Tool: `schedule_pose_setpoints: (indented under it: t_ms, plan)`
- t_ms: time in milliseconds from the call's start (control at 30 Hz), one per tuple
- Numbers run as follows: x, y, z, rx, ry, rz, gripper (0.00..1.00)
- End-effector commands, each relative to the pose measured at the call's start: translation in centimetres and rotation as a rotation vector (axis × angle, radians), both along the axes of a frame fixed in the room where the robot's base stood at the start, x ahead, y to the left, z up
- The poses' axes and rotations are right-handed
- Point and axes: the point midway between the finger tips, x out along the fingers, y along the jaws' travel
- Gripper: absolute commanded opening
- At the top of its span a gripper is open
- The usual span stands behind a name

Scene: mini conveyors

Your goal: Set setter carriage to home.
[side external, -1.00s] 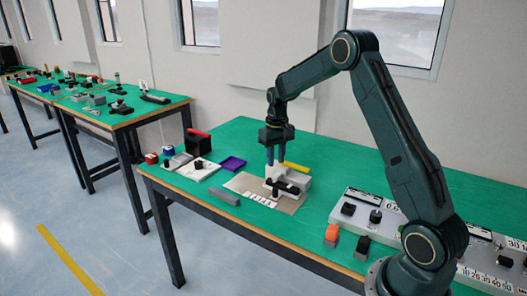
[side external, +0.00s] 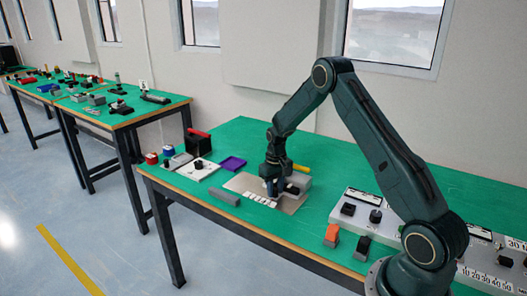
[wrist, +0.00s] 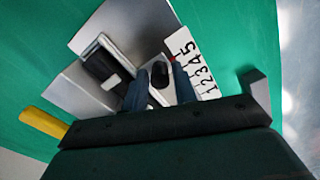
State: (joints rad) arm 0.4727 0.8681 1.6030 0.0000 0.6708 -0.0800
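The setter is a grey unit on a beige plate (side external: 245,183) on the green bench, with a white strip (wrist: 195,65) numbered 1 to 5 beside it. Its carriage carries a dark knob (wrist: 159,74), seen in the wrist view. A small red mark shows beside the strip, near one finger. My gripper (wrist: 160,92) is low over the setter, its two blue fingers apart on either side of the knob. A gap shows between finger and knob, so it does not look gripped. In the side view my gripper (side external: 274,187) hides most of the setter.
A yellow bar (side external: 300,168) lies behind the setter and a grey block (side external: 224,196) in front of it. Orange and black switches (side external: 332,235) and a control panel (side external: 362,212) stand to the right.

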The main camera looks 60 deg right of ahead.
Motion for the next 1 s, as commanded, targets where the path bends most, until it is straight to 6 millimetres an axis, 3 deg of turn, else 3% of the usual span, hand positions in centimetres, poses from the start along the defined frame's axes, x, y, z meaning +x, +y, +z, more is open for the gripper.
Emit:
schedule_pose_setpoints:
  t_ms: [367,500,767,1000]
  plan:
    - [0.0,0.0,-0.4,0.000,0.000,0.000,0.28]
    - [0.0,0.0,-0.4,0.000,0.000,0.000,0.00]
    - [0.2,0.0,-0.4,0.000,0.000,0.000,0.00]
    - [2.0,0.0,-0.4,-0.001,-0.002,0.002,0.00]
